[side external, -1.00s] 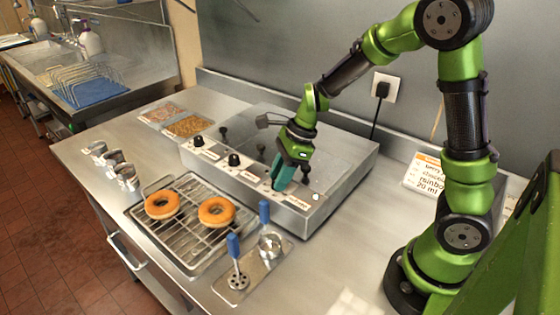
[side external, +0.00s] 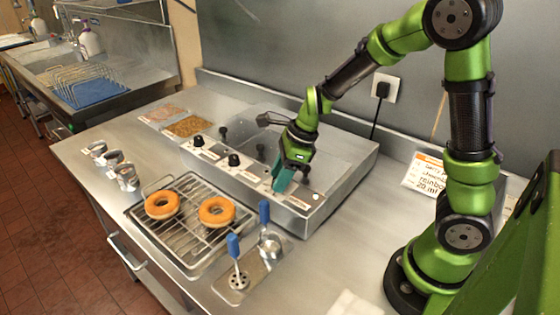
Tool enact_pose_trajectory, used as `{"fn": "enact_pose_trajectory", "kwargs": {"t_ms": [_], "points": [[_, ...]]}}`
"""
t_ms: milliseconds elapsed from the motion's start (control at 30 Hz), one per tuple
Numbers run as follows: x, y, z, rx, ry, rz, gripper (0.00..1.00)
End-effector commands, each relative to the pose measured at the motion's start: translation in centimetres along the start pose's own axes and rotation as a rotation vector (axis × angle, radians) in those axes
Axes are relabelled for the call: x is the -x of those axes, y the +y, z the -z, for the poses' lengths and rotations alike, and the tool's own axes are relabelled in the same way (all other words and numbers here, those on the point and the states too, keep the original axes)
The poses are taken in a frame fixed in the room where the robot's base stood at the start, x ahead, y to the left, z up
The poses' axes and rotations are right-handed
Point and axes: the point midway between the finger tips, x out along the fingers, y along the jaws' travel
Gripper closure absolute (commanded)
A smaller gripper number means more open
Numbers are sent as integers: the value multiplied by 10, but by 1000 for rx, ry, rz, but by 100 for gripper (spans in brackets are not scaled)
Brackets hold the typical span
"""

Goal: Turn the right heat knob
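The steel warmer box (side external: 335,190) stands on the counter with a row of black knobs along its front top edge. The left knob (side external: 198,141) and the middle knob (side external: 234,160) show clearly, each beside a white label. My gripper (side external: 281,184) points down at the right end of that row, where the right heat knob belongs. Its teal fingers cover that spot, so the right knob is hidden. I cannot tell whether the fingers are open or closed around it.
A wire rack (side external: 187,243) with two donuts (side external: 162,204) (side external: 216,211) stands in front of the box. Blue-handled tools (side external: 234,248) rest on a small tray to its right. Metal cups (side external: 127,177) stand at the left. A black cord runs behind the box to a wall outlet (side external: 385,88).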

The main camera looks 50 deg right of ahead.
Motion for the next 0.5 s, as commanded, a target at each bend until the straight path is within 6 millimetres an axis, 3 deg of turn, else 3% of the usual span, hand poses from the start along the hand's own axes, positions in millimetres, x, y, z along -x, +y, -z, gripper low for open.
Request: {"fn": "enact_pose_trajectory", "kwargs": {"t_ms": [367,500], "points": [[1,0,0,1,0,0,44],[15,0,-1,4,-4,2,44]]}}
